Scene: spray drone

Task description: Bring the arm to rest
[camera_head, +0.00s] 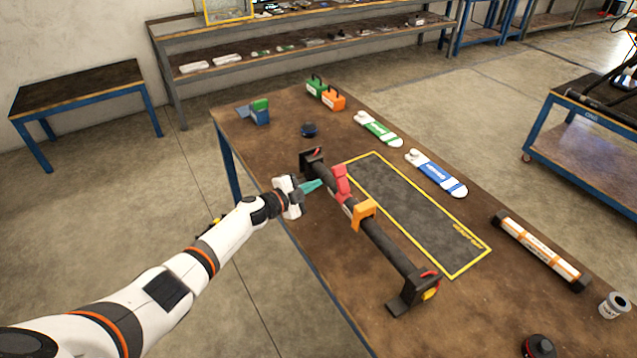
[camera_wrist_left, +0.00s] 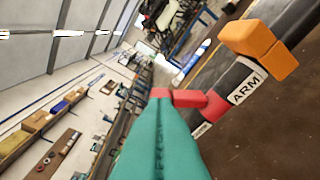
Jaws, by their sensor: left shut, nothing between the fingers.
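My left arm reaches in from the lower left of the head view. Its left gripper (camera_head: 312,186) has teal fingers, shut and empty, just left of the dark arm bar (camera_head: 385,245) on the table. In the left wrist view the shut teal fingers (camera_wrist_left: 158,105) point toward a red clamp (camera_wrist_left: 190,98). The bar carries this red clamp (camera_head: 342,182) and an orange clamp (camera_head: 362,213), with a white "ARM" label (camera_wrist_left: 246,88) between them. Whether the fingertips touch the red clamp I cannot tell. My right gripper is not in view.
The bar stands on black end supports on a brown table (camera_head: 300,235). A yellow-outlined dark mat (camera_head: 410,205) lies beyond it.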

